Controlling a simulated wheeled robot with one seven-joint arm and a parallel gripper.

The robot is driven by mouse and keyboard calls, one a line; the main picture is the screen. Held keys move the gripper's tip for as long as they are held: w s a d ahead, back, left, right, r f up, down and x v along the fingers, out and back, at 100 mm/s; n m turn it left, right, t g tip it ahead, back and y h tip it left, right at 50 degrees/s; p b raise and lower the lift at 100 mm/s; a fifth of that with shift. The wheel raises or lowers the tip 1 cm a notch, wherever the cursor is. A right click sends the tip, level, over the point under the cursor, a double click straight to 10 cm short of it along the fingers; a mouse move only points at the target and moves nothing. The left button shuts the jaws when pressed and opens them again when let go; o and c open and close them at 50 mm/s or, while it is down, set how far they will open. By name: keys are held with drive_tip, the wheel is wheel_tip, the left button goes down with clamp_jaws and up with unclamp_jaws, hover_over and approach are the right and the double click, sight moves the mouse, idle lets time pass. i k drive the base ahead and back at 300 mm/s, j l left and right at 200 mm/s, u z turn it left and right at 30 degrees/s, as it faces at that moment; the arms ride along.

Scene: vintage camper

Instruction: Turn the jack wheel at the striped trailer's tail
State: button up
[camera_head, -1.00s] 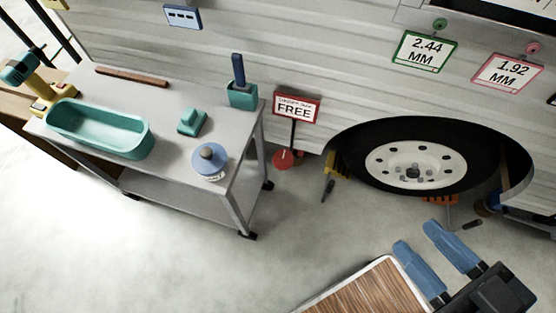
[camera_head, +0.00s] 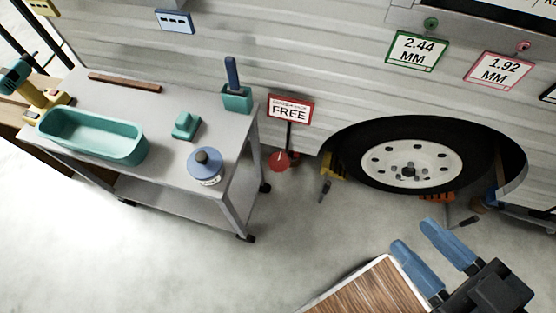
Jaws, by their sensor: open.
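The striped trailer (camera_head: 210,60), with pale grey ribbed siding, fills the back of the view. Its black road tyre with a white hub (camera_head: 411,163) shows at the right. I cannot make out a jack wheel for certain; a small red round part (camera_head: 279,161) sits low under a red-framed FREE sign (camera_head: 290,109). My gripper (camera_head: 421,237) is at the lower right, with two blue fingers apart and nothing between them. It is in front of the tyre and well apart from the trailer and the red part.
A grey wheeled cart (camera_head: 236,185) stands at the left, bearing a teal tray (camera_head: 92,137), a teal block (camera_head: 187,125) and a blue-lidded jar (camera_head: 206,166). A yellow stand (camera_head: 334,168) is beside the tyre. A wood-topped surface (camera_head: 367,293) is at the bottom. Concrete floor (camera_head: 290,225) between is clear.

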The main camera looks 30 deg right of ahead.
sight(278, 161)
drive_tip(key=i+j+u, duration=0.3)
drive_tip(key=i+j, duration=0.15)
drive_tip(key=i+j+u, duration=0.3)
drive_tip(key=i, duration=0.25)
